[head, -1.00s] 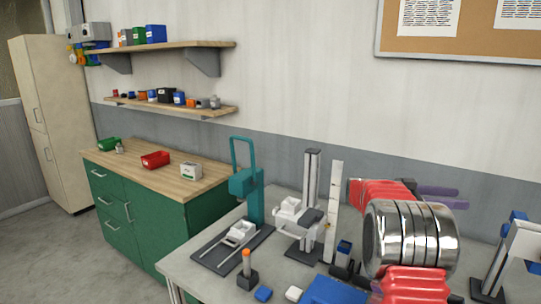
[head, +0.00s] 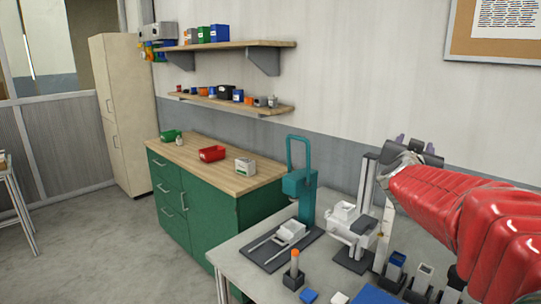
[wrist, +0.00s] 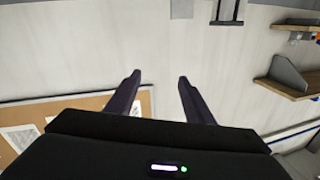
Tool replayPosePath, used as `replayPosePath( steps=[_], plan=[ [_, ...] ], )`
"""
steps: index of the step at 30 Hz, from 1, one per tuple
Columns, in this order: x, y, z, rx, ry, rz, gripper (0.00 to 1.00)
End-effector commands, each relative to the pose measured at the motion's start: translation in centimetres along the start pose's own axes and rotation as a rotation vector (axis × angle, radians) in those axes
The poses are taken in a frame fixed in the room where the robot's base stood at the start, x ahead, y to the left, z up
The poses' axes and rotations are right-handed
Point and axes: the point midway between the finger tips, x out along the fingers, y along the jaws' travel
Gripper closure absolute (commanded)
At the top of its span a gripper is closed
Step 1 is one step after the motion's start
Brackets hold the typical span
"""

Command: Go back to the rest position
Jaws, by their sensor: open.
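My gripper (wrist: 160,90) shows in the wrist view with its two dark fingers apart and nothing between them. It faces the bare wall, with the cork board and shelves tilted in that view. In the head view my red-sleeved arm reaches in from the right, and the gripper (head: 400,142) shows only as small purple tips at its far end, above the workbench. Whether the jaws are apart cannot be made out there.
The grey workbench (head: 245,262) holds a teal stand (head: 300,185), a white-and-grey device (head: 352,222), an orange-topped post (head: 294,265) and small blue and white blocks. A green cabinet (head: 200,205) stands left of it. Shelves (head: 225,46) hang on the wall.

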Motion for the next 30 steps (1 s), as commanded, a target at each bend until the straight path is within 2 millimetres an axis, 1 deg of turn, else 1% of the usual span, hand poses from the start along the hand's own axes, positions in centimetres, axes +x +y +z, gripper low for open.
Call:
replayPosePath(
  steps=[1,3,5,6,8,9,11,12,14,15,17,18,20,21,23,24,26,27,30],
  plan=[
    [-1.6,-1.5,0.3,-0.003,-0.031,-0.059,0.52],
    [-3.7,-3.3,1.2,-0.013,-0.085,-0.136,0.52],
    [-5.6,-4.7,2.1,-0.022,-0.133,-0.197,0.52],
    [-7.0,-5.5,2.8,-0.029,-0.168,-0.236,0.52],
    [-9.2,-6.5,3.9,-0.043,-0.220,-0.290,0.52],
    [-10.6,-7.1,4.7,-0.053,-0.258,-0.322,0.52],
    [-13.0,-7.8,6.0,-0.070,-0.315,-0.368,0.52],
    [-14.5,-8.1,6.9,-0.082,-0.354,-0.395,0.52],
    [-16.9,-8.3,8.3,-0.103,-0.414,-0.433,0.52],
    [-18.6,-8.4,9.2,-0.117,-0.455,-0.454,0.52],
    [-21.1,-8.3,10.7,-0.143,-0.517,-0.482,0.52],
    [-22.7,-8.0,11.7,-0.159,-0.559,-0.497,0.52],
    [-25.1,-7.5,13.2,-0.187,-0.622,-0.515,0.52],
    [-26.8,-7.0,14.2,-0.207,-0.666,-0.524,0.52],
    [-29.2,-6.1,15.8,-0.237,-0.729,-0.531,0.52],
    [-30.8,-5.3,16.8,-0.258,-0.772,-0.532,0.52],
    [-33.2,-4.0,18.2,-0.293,-0.835,-0.530,0.52],
    [-34.7,-3.1,19.1,-0.315,-0.875,-0.525,0.52],
    [-38.2,-0.4,21.3,-0.370,-0.973,-0.500,0.52]
  ],
)
